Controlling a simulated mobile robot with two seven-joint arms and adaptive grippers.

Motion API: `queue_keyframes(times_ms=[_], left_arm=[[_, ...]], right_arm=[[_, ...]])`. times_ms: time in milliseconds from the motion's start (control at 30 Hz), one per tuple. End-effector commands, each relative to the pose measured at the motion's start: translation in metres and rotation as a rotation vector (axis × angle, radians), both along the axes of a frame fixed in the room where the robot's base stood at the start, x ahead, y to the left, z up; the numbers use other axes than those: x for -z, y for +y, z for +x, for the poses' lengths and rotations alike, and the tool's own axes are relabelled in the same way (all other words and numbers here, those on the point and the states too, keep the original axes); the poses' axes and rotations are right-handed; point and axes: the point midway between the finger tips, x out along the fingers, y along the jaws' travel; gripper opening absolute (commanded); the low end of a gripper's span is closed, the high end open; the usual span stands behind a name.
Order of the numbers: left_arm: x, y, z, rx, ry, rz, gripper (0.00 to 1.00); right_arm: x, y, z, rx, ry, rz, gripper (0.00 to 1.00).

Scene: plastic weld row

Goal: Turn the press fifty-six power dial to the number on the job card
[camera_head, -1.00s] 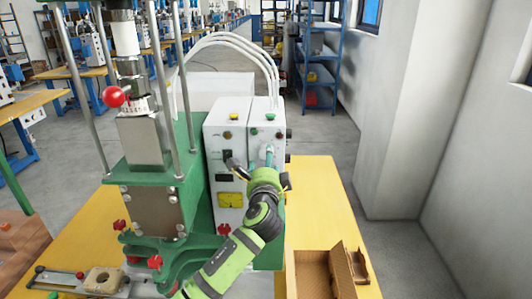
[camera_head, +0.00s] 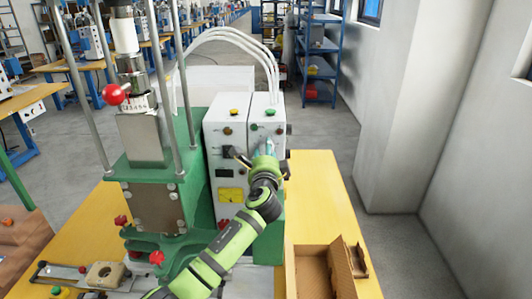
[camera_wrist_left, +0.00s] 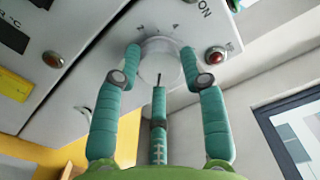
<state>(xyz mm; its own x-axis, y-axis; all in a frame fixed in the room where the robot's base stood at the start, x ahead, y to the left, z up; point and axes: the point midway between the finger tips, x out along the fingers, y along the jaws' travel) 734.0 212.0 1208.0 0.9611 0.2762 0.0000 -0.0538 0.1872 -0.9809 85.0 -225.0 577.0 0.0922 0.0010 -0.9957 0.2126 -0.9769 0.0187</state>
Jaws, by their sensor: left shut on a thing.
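The press control box (camera_head: 228,150) is white, with two panels side by side, behind and right of the green press (camera_head: 150,150). My left gripper (camera_head: 264,150) is up against the right panel and covers the dial in the head view. I cannot make out a job card in either view. My right gripper is not in view.
A red lamp or button (camera_wrist_left: 215,56) sits just right of the fingers on the panel. An open cardboard box (camera_head: 305,270) stands on the yellow table (camera_head: 325,200) at front right. A red ball knob (camera_head: 113,94) sticks out from the press. A wall closes the right side.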

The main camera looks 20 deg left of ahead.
Motion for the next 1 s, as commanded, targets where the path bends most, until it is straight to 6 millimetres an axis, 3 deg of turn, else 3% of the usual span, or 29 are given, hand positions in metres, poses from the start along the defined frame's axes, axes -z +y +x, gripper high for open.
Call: queue_keyframes(times_ms=[367,1000], left_arm=[[0.002,0.0,0.0,-0.001,-0.029,-0.093,0.09],[0.002,0.0,0.0,0.0,-0.181,-0.624,0.09]], right_arm=[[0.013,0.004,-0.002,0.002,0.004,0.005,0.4],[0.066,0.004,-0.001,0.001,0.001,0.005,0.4]])
